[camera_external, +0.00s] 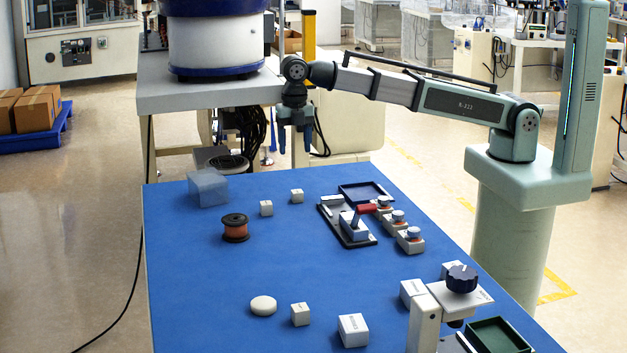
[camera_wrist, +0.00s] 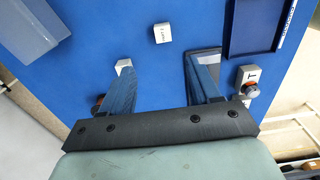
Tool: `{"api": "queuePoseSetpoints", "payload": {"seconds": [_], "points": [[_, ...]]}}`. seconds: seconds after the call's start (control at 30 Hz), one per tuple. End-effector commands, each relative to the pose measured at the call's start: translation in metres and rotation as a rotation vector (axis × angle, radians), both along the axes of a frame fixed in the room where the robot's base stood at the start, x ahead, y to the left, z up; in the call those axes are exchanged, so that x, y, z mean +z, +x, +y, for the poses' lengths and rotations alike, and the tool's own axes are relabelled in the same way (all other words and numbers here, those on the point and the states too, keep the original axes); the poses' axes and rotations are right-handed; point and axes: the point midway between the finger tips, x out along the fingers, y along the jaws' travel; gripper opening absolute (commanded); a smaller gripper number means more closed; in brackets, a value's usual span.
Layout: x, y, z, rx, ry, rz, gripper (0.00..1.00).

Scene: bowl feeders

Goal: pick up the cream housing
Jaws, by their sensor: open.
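A cream, rounded, flat piece (camera_external: 263,305) lies on the blue table near its front left; it is the most cream-coloured thing, but I cannot tell for sure that it is the housing. It is not seen in the wrist view. My gripper (camera_external: 295,148) is open and empty, high over the table's far edge, well away from that piece. In the wrist view my gripper (camera_wrist: 157,66) has its two blue fingers spread. A small white block (camera_external: 297,196) shows beyond the fingers in the wrist view (camera_wrist: 162,32). Another white block (camera_external: 266,208) is partly hidden behind the left finger.
A translucent box (camera_external: 208,188) and a copper-coloured spool (camera_external: 235,228) stand at left. A red-handled lever fixture (camera_external: 346,224), button boxes (camera_external: 410,241) and a blue tray (camera_external: 367,192) are at right. White blocks (camera_external: 353,330) and a knobbed stand (camera_external: 461,280) are in front. The table middle is clear.

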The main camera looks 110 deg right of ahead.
Motion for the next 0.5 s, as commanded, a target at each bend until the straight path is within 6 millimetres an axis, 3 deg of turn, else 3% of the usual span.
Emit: {"api": "queuePoseSetpoints", "payload": {"seconds": [0.17,0.5], "points": [[-0.010,-0.002,-0.008,-0.001,-0.003,0.006,0.62],[-0.061,-0.003,-0.007,-0.002,-0.002,0.006,0.62]]}}
